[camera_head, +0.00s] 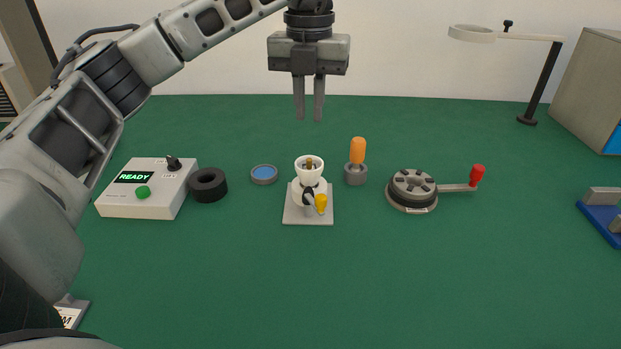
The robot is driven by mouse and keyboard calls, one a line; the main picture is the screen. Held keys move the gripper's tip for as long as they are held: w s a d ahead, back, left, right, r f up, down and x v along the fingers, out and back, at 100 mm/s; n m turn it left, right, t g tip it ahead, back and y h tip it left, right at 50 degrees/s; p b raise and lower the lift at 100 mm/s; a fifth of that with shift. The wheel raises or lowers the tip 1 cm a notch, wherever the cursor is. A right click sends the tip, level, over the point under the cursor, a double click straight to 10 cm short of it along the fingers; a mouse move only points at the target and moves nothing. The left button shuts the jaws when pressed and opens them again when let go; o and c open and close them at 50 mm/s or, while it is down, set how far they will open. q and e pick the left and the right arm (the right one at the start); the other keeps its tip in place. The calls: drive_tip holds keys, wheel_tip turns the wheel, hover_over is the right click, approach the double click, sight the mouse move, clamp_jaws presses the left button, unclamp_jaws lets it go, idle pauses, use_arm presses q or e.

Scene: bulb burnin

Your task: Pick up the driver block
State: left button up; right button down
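No object in view is plainly marked as the driver block, and I cannot tell for certain which one it is. A small white piece with partly hidden dark lettering (70,312) lies at the lower left, mostly behind my arm. A grey holder (355,175) with an orange-handled tool (358,150) stands right of centre. My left gripper (309,118) hangs pointing down above the back of the table, with a narrow gap between its fingers and nothing in it. My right gripper is out of view.
On the green table (420,280) stand a white READY box (120,202), black ring (208,185), blue-topped disc (264,174), white socket (309,170) with yellow-tipped lever, crank turntable (412,190), lamp stand (540,85), blue fixture (600,222) and grey box (590,85). The front middle is clear.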

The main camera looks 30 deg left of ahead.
sight(309, 159)
use_arm(q)
wheel_tip(309, 159, down, 9)
drive_tip(key=shift+f+b, duration=0.1)
drive_tip(key=shift+b, duration=0.2)
clamp_jaws()
idle(0.4)
